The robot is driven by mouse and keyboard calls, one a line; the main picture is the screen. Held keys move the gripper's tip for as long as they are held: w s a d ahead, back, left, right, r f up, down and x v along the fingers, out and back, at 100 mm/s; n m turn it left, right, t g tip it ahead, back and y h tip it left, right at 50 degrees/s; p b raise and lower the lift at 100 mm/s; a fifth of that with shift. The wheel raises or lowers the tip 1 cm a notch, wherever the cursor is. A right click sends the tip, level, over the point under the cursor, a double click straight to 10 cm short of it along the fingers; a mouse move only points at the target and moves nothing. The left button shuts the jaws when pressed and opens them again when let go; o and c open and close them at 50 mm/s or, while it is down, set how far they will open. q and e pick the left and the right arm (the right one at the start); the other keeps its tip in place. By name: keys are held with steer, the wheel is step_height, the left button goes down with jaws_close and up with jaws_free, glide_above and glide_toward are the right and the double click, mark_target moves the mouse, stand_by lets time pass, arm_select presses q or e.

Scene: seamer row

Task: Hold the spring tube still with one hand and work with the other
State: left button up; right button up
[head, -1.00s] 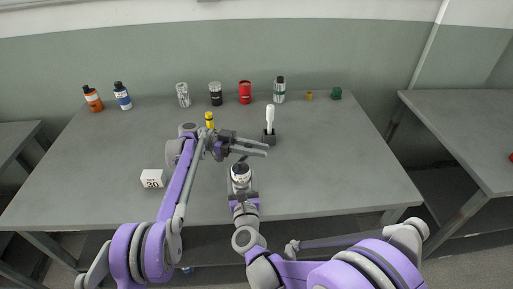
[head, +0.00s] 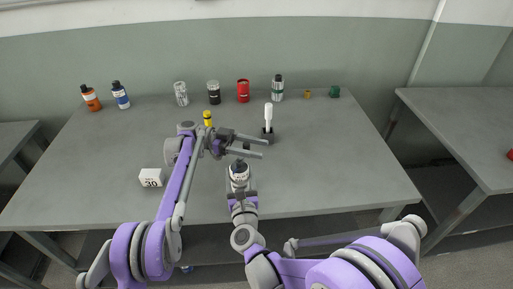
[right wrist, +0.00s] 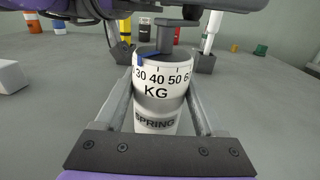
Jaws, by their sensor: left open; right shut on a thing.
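The spring tube (right wrist: 160,95) is a white and grey cylinder marked 30 to 60, KG and SPRING, with a small blue mark at its upper left rim. It stands upright between the fingers of my right gripper (right wrist: 158,118), which is shut on it. A grey T-shaped handle (right wrist: 165,35) rises from its top. In the head view the tube (head: 238,172) is above the table's near part. My left gripper (head: 264,147) is open and empty, a little beyond and above the tube; its grey parts cross the top of the right wrist view.
A white block marked 30 (head: 151,178) lies left. A white-handled tool (head: 268,117) stands in a dark holder and a yellow object (head: 208,119) stands behind my left arm. Bottles and cans, including a red can (head: 243,91), line the back. The table's right side (head: 345,160) is clear.

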arm_select(q)
steer(key=v, duration=0.7)
steer(key=shift+a, duration=0.15)
arm_select(e)
steer(key=o, duration=1.5)
